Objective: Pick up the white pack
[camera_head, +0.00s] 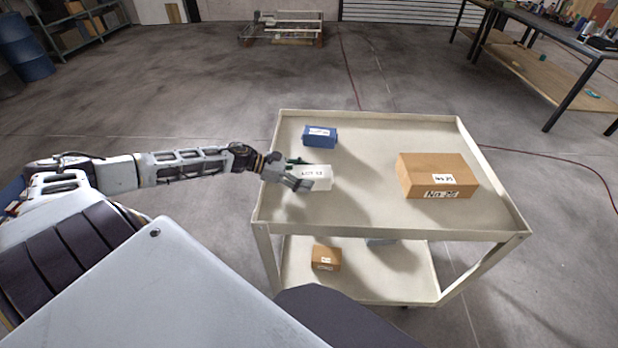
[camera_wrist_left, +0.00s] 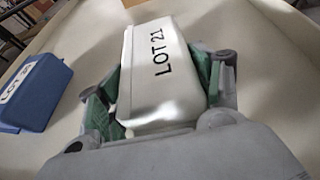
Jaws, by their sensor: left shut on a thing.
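The white pack (camera_head: 317,174) is on the left part of the cart's top tray, with black lettering on it. In the left wrist view the white pack (camera_wrist_left: 160,65) reads "LOT 21" and lies between the green-padded fingers. My left gripper (camera_head: 300,174) reaches in from the left and is shut on the pack, one finger on each side of it. In the left wrist view the fingers of the left gripper (camera_wrist_left: 158,90) touch its sides. I cannot tell whether the pack is lifted off the tray. My right gripper is not in view.
The cart's top tray (camera_head: 375,225) has a raised rim. A blue box (camera_head: 320,136) stands behind the pack, and also shows in the left wrist view (camera_wrist_left: 35,92). A large brown box (camera_head: 437,175) stands at right. A small brown box (camera_head: 326,258) is on the lower shelf.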

